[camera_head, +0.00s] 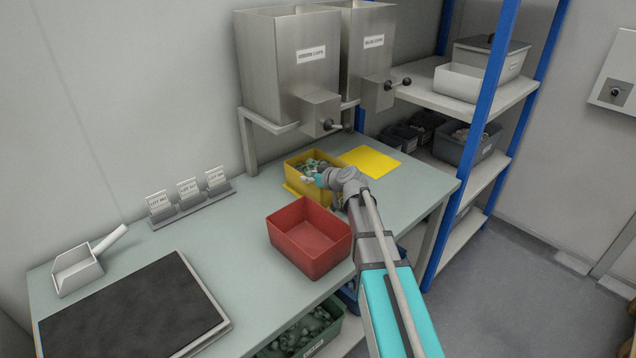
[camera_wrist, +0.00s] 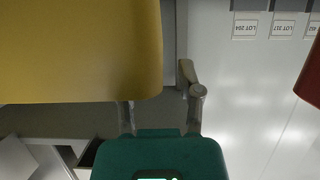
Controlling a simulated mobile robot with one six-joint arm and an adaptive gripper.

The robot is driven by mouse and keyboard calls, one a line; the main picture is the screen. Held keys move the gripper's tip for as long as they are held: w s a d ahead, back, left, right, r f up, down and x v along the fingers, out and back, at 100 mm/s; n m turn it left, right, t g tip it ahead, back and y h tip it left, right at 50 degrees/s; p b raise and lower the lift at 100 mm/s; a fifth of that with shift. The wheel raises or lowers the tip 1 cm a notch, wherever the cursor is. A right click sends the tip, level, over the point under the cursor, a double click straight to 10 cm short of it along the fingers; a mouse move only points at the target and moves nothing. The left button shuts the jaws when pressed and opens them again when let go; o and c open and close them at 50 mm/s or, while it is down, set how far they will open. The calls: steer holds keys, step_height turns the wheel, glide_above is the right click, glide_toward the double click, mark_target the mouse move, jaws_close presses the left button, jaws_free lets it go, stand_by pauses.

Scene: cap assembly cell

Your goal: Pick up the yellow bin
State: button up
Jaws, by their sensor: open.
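The yellow bin (camera_head: 292,187) stands on the bench below the hoppers and holds small greenish parts. My gripper (camera_head: 322,181) is at the bin's near right side, and my arm hides part of that side. In the wrist view the yellow bin (camera_wrist: 80,50) fills the upper left, very close. There my gripper (camera_wrist: 158,92) is open. One finger shows just right of the bin's edge, and the other is partly hidden behind the yellow surface. I cannot tell whether the fingers touch the bin.
An empty red bin (camera_head: 310,243) stands close in front, left of my arm. A flat yellow mat (camera_head: 371,161) lies right of the yellow bin. Steel hoppers (camera_head: 288,65) with knobs overhang behind. A blue-posted shelf (camera_head: 470,100) stands right. Lot card holders (camera_head: 190,203) stand left.

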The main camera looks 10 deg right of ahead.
steer(key=shift+b+x, duration=0.45)
steer(key=shift+x, duration=1.3)
steer(key=shift+s, duration=0.1)
jaws_close()
